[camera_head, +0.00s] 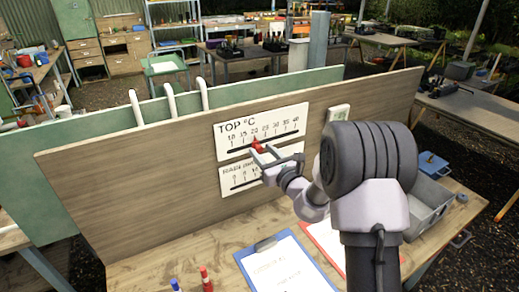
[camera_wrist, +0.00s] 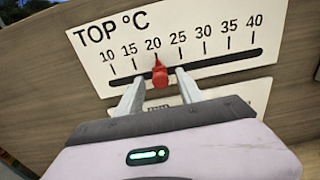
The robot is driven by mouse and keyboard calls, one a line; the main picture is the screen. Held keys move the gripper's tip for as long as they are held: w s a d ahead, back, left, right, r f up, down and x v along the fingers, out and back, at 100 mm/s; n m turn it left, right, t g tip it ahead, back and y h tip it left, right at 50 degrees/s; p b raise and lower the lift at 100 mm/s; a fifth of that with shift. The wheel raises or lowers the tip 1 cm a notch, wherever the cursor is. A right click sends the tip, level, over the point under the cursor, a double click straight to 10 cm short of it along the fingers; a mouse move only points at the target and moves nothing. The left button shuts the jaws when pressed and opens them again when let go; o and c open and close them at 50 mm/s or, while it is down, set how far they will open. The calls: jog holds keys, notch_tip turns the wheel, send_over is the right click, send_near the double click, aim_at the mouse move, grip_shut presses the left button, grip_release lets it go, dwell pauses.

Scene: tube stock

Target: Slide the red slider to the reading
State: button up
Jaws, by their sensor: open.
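The red slider (camera_head: 256,144) sits in the dark slot of the white TOP °C scale panel (camera_head: 232,130). In the wrist view the red slider (camera_wrist: 161,77) points up at about the 20 mark. The TOP °C panel (camera_wrist: 225,20) is marked from 10 to 40. My gripper (camera_head: 266,157) is open at the panel. In the wrist view its two fingers (camera_wrist: 160,80) stand apart on either side of the slider, with visible gaps. A small pale display (camera_head: 339,113) is on the board to the right; its reading is not legible.
A second scale panel (camera_head: 233,184) is below, partly hidden by my gripper. The wooden board (camera_head: 120,190) stands on a bench (camera_head: 185,250). A blue clipboard (camera_head: 285,262), a red clipboard (camera_head: 325,240), two markers (camera_head: 206,280) and a grey bin (camera_head: 428,203) are on the bench.

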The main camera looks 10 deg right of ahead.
jog(key=shift+x, duration=1.2)
grip_shut()
dwell(0.5)
